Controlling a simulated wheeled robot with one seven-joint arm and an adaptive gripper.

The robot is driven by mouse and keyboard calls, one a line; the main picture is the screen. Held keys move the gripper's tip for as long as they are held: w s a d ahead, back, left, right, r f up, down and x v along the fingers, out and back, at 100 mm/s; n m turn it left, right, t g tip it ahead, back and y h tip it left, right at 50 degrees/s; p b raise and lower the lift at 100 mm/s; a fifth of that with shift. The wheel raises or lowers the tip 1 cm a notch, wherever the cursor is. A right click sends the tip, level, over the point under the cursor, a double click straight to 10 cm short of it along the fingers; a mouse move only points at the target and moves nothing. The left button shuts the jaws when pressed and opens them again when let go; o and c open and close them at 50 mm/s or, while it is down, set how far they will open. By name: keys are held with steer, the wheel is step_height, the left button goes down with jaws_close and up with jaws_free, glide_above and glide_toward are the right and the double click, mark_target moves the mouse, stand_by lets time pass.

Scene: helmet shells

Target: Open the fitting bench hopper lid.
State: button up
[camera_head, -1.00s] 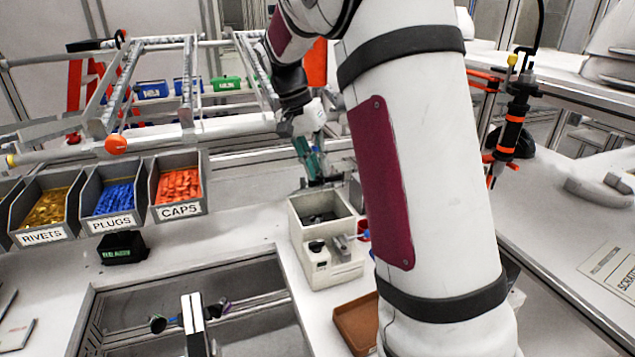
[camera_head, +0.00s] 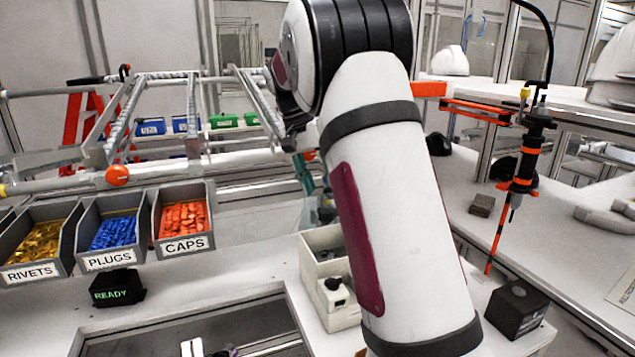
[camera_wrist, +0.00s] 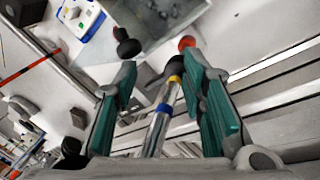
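A cream box (camera_head: 318,246) with a dark knob on its front stands on the bench, partly behind my arm; it may be the hopper, but I cannot tell its lid state. My gripper (camera_head: 318,203) is mostly hidden behind my arm in the head view, above and behind the box. In the wrist view my gripper (camera_wrist: 160,68) has its two teal fingers apart. A metal rod with yellow and blue bands (camera_wrist: 158,125) shows between them, with no visible grip on it. A grey open container (camera_wrist: 168,18), a black knob (camera_wrist: 127,47) and a red knob (camera_wrist: 187,43) show beyond the fingertips.
Bins of rivets (camera_head: 38,245), plugs (camera_head: 112,236) and caps (camera_head: 183,224) stand at the left, behind a black READY display (camera_head: 117,288). An orange-banded hanging tool (camera_head: 528,150) and a dark block (camera_head: 516,308) are at the right. A rail frame (camera_head: 150,75) stands behind.

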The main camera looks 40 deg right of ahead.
steer(key=shift+r, duration=0.25)
steer(key=v, duration=1.1)
steer(key=shift+r, duration=0.25)
steer(key=shift+a, duration=0.1)
